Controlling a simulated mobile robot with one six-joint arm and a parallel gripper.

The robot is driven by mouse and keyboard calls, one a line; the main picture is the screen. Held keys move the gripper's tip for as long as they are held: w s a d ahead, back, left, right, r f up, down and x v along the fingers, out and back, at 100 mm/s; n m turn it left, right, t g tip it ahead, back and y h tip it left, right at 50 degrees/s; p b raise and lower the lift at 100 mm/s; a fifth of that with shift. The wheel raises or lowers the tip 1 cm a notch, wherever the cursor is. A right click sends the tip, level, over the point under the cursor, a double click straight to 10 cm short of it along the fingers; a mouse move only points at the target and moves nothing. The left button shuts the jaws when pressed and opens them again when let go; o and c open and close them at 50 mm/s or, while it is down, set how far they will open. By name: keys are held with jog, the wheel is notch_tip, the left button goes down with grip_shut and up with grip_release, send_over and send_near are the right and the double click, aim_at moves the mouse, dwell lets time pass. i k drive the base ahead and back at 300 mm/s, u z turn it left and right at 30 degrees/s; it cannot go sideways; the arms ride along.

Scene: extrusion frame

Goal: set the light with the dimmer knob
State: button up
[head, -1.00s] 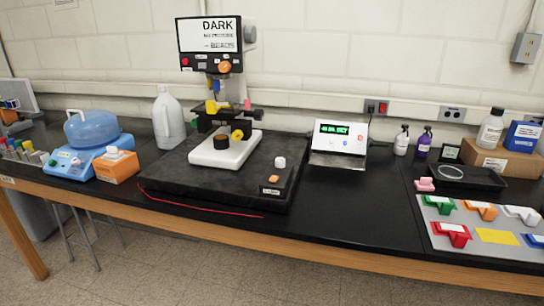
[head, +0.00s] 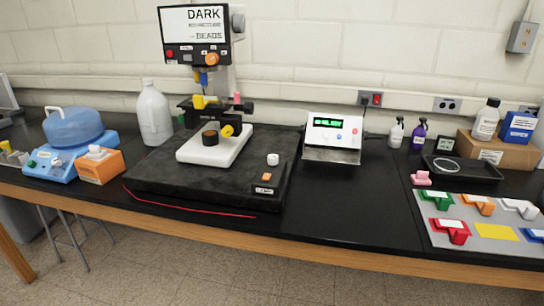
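A microscope (head: 213,148) with a white base stands on a black slab (head: 165,176). Its screen (head: 194,25) reads "DARK" on the top line and "BEADS" lower down; the middle line is too small to read. Which knob is the dimmer is not readable. My gripper is not in view.
A control box (head: 333,137) with a green display stands right of the slab. A blue bath (head: 65,145), an orange box (head: 100,165) and a white jug (head: 153,115) stand left.

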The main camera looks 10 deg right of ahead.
aim_at(273, 159)
jog(key=z, duration=0.9)
jog(key=k, duration=0.9)
jog(key=u, duration=0.65)
